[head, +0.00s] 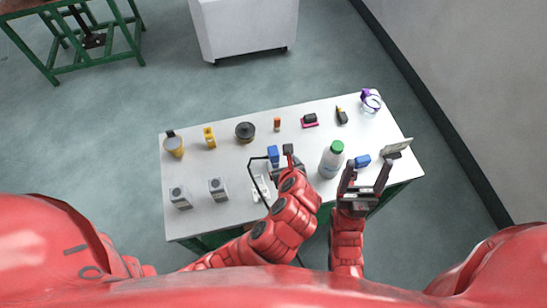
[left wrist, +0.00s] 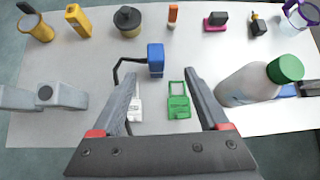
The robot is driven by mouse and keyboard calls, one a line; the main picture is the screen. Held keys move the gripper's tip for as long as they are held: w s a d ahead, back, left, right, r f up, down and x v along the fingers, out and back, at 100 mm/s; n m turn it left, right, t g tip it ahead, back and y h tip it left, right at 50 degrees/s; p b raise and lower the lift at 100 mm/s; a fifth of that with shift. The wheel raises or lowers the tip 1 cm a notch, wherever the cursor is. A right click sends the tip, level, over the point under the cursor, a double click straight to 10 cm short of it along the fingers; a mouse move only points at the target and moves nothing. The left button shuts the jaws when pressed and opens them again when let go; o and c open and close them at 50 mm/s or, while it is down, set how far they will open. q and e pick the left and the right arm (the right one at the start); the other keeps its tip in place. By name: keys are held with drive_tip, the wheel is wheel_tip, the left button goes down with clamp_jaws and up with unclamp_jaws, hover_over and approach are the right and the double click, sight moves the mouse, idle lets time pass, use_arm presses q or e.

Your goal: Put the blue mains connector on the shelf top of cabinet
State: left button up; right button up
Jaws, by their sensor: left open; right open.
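A blue connector (head: 273,153) stands on the white table, with a black bent cable or rod beside it. It also shows in the left wrist view (left wrist: 155,60), beyond and between my left fingertips. My left gripper (head: 286,160) is open and empty, low over the table on the near side of this connector. My right gripper (head: 366,178) is open and empty near the table's right front edge. A second blue piece (head: 362,160) lies just beyond it, right of the bottle. A white cabinet (head: 243,25) with a bare top stands on the floor behind the table.
A white bottle with a green cap (head: 331,160) stands between my grippers. Grey blocks (head: 218,188) stand at left. Several small items line the back. A green-framed bench (head: 90,40) is far left.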

sight(273, 156)
use_arm(q)
drive_tip(key=shift+g+y, duration=0.3)
drive_tip(key=shift+y, duration=0.1)
drive_tip(key=p+x, duration=0.1)
drive_tip(key=x, duration=0.2)
drive_tip(key=p+x, duration=0.1)
drive_tip(key=x, duration=0.3)
drive_tip(key=p+x, duration=0.1)
drive_tip(key=x, duration=0.2)
drive_tip(key=shift+s+a+f, duration=0.25)
drive_tip(key=shift+a+f, duration=0.1)
drive_tip(key=shift+f, duration=0.1)
drive_tip(key=shift+w+a+f, duration=0.1)
drive_tip(key=shift+w+f, duration=0.4)
drive_tip(key=shift+f, duration=0.05)
drive_tip(key=shift+w+f+p, duration=0.35)
drive_tip(key=shift+d+p+x, duration=0.2)
drive_tip(key=shift+p+x, duration=0.15)
drive_tip(key=shift+x, duration=1.7)
drive_tip(key=shift+f, duration=0.1)
clamp_jaws()
